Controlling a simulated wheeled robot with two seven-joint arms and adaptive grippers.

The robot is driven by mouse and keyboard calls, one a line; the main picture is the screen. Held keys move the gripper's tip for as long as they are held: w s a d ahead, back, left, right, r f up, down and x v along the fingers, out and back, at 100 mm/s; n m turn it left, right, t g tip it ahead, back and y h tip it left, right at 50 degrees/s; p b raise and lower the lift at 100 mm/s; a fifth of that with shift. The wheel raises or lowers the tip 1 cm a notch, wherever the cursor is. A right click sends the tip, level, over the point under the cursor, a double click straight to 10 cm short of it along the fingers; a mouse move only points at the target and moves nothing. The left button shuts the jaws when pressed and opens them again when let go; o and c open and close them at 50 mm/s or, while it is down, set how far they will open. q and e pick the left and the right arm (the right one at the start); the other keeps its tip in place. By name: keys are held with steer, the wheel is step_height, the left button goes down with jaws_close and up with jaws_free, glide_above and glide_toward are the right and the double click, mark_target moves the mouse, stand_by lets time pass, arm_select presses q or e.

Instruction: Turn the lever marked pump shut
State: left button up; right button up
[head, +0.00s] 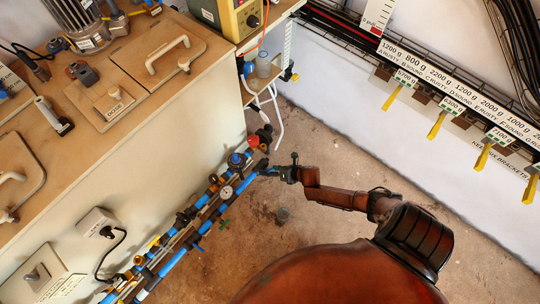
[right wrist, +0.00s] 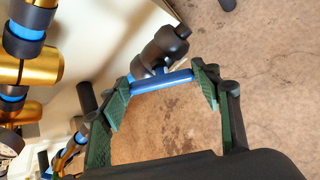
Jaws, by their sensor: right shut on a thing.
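A blue lever (right wrist: 162,82) with a black valve body (right wrist: 165,48) behind it shows in the right wrist view. My right gripper (right wrist: 163,88) has its green-padded fingers at the two ends of the lever and is shut on it. In the head view the right gripper (head: 279,172) is at the right end of the blue pipework (head: 215,205), low beside the cabinet, and the lever there is mostly hidden by the fingers. No pump marking can be read on it. My left gripper is not in view.
The beige cabinet (head: 150,165) stands left of the pipes, with lidded openings on its wooden top. A pressure gauge (head: 226,192) and a red knob (head: 253,141) are close to the gripper. Yellow-handled tools hang on the right wall (head: 420,125).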

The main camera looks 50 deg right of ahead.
steer(key=shift+s+d+f+m, duration=0.1)
steer(key=shift+d+f+m, duration=0.1)
steer(key=shift+m, duration=0.6)
steer(key=shift+m+y+b, duration=0.35)
steer(key=shift+m+y, duration=0.05)
steer(key=shift+m, duration=0.1)
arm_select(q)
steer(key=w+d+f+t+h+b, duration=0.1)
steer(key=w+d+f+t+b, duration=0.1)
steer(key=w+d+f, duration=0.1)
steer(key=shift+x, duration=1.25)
arm_select(e)
steer(key=shift+s+d+f+m+t+y, duration=0.1)
steer(key=shift+m+t+y, duration=0.35)
steer(key=shift+m, duration=1.45)
steer(key=shift+s+f+m+t+y, duration=0.15)
steer(key=shift+m+t, duration=0.5)
steer(key=shift+m, duration=1.25)
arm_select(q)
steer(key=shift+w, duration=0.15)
arm_select(e)
steer(key=shift+w, duration=0.15)
steer(key=o, duration=1.2)
steer(key=shift+r, duration=0.1)
steer(key=shift+c, duration=0.2)
steer(key=v, duration=1.2)
